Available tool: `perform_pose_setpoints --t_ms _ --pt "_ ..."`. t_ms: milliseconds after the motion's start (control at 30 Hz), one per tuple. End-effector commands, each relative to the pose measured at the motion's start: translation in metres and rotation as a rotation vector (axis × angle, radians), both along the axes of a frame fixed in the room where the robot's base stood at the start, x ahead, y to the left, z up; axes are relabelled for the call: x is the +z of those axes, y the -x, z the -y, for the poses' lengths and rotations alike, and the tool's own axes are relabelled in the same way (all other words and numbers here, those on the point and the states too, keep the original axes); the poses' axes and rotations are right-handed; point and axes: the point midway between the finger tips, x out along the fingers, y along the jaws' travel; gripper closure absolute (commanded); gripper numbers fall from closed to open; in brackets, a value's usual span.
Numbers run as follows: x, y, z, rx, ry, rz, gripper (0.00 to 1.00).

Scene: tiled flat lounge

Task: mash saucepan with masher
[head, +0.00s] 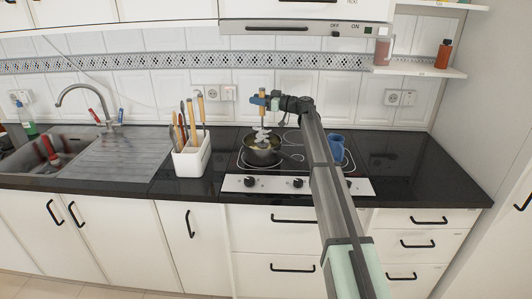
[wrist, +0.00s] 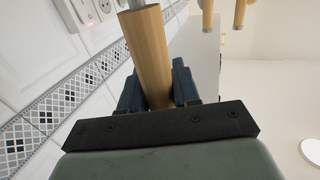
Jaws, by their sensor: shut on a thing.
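My gripper (head: 262,101) is shut on the wooden handle of the masher (head: 263,134) and holds it upright. The masher's pale, wavy metal head hangs at the top of the saucepan (head: 262,155); I cannot tell whether it touches what is inside. The dark saucepan stands on the left part of the hob, with something yellowish in it. In the wrist view the wooden masher handle (wrist: 153,55) runs between the two blue fingers of my gripper (wrist: 158,88). The saucepan is not in the wrist view.
A white utensil holder (head: 192,158) with several wooden-handled tools stands left of the hob. A blue mug (head: 335,147) is on the hob's right side. The sink (head: 48,152) is at the far left. The counter right of the hob (head: 405,165) is clear. A cooker hood (head: 300,30) hangs above.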

Motion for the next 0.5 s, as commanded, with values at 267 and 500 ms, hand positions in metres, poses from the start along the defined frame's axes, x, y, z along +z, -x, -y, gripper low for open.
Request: perform_pose_setpoints --t_ms 267,500 --pt "0.0 0.023 -0.008 0.0 0.0 0.0 1.0" --pt "0.0 0.042 -0.016 0.0 -0.001 -0.001 1.0"
